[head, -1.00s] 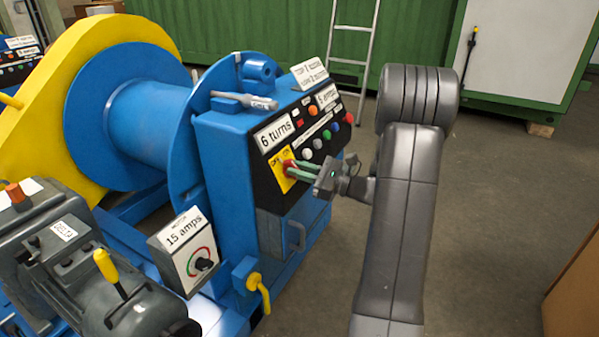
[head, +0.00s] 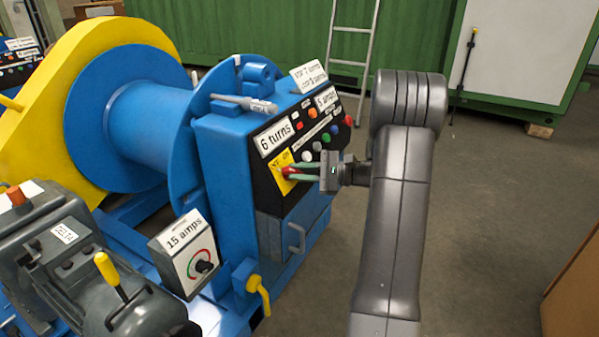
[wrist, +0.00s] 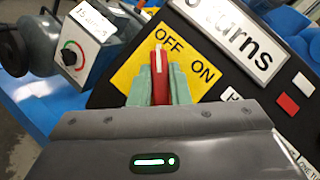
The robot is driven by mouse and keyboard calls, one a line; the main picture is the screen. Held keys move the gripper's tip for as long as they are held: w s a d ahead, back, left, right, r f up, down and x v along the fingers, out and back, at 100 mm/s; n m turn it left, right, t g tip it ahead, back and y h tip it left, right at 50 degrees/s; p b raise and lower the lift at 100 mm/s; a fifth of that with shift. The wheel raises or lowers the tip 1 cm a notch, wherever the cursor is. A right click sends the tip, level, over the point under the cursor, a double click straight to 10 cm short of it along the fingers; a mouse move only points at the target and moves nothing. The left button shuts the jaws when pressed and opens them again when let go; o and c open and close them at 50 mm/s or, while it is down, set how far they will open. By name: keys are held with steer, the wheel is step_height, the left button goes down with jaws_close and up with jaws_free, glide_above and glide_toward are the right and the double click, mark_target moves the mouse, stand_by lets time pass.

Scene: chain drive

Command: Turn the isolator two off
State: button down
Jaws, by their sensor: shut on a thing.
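The isolator's red handle (wrist: 159,78) has a white line and sits on a yellow plate (wrist: 127,76) marked OFF and ON in the wrist view. My gripper (wrist: 157,88) is shut on the handle, one green finger on each side. In the head view my gripper (head: 291,171) reaches the yellow plate (head: 280,159) from the right, and little of the red handle shows. The plate is on a blue cabinet's black panel (head: 262,182). I cannot read an isolator number.
Buttons and a "6 turns" label (head: 275,138) sit close above the plate. A "15 amps" box (head: 186,255), a yellow lever (head: 110,272) and a blue drum (head: 140,130) are at left. Open floor (head: 480,220) lies right of my arm.

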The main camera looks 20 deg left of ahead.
stand_by(0.3)
steer(key=c, duration=1.4)
jaws_free()
steer(key=shift+o, duration=0.2)
steer(key=p+v, duration=0.3)
steer(key=v, duration=1)
steer(key=shift+d, duration=0.4)
steer(key=b+x, duration=0.3)
steer(key=x, duration=1.1)
steer(key=shift+w, duration=0.1)
steer(key=shift+w+d, duration=0.1)
steer(key=shift+d, duration=0.05)
